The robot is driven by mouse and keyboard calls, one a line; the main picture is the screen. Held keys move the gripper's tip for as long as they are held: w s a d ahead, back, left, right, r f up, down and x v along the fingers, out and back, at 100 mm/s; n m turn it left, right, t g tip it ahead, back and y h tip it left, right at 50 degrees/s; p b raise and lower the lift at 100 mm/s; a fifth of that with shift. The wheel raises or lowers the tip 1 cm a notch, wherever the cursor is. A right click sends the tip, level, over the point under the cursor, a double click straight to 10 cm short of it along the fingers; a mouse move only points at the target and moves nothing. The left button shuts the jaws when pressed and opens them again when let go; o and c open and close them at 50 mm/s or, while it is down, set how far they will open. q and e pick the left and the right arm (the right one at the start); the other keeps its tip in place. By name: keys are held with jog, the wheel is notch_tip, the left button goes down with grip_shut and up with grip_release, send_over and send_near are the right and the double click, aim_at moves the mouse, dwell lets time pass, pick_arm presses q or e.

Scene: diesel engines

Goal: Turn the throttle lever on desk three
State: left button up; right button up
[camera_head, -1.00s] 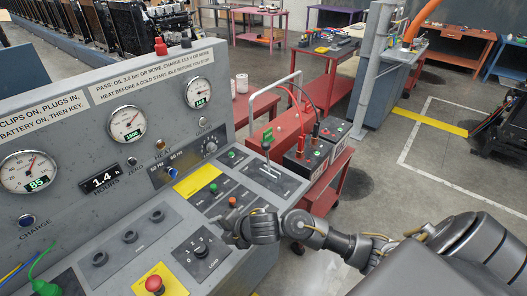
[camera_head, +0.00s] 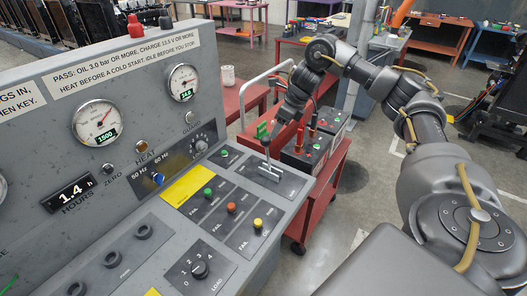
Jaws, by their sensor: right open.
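The throttle lever (camera_head: 267,153) stands up from a slotted plate at the right end of the grey control desk (camera_head: 190,228). A green grip shows at its top. My right gripper (camera_head: 275,128) hangs down from the upper right, with its tips close beside the green grip and the lever's upper part. It is open; I cannot tell whether it touches the lever. The speed gauge (camera_head: 99,122) on the upright panel shows 1500 in its window. My left gripper is out of view.
Left of the lever are green, orange and yellow buttons (camera_head: 231,208) and a load knob (camera_head: 200,270). A pale bent rail (camera_head: 268,75) rises behind the lever. A red cart (camera_head: 322,190) with batteries (camera_head: 304,152) stands right of the desk.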

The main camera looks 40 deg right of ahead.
aim_at(267, 149)
jog(key=p+x, duration=0.2)
jog(key=x, duration=0.7)
jog(key=shift+w+a+f, duration=0.1)
jog(key=shift+w+f, duration=0.05)
jog(key=shift+w+a+f, duration=0.15)
jog(key=shift+w+f, duration=0.05)
jog(key=shift+f, duration=0.4)
grip_shut()
jog(key=shift+f+b, duration=0.15)
jog(key=shift+b, duration=0.4)
jog(key=shift+s+t, duration=0.2)
jog(key=shift+t, duration=0.1)
jog(key=shift+r, duration=0.25)
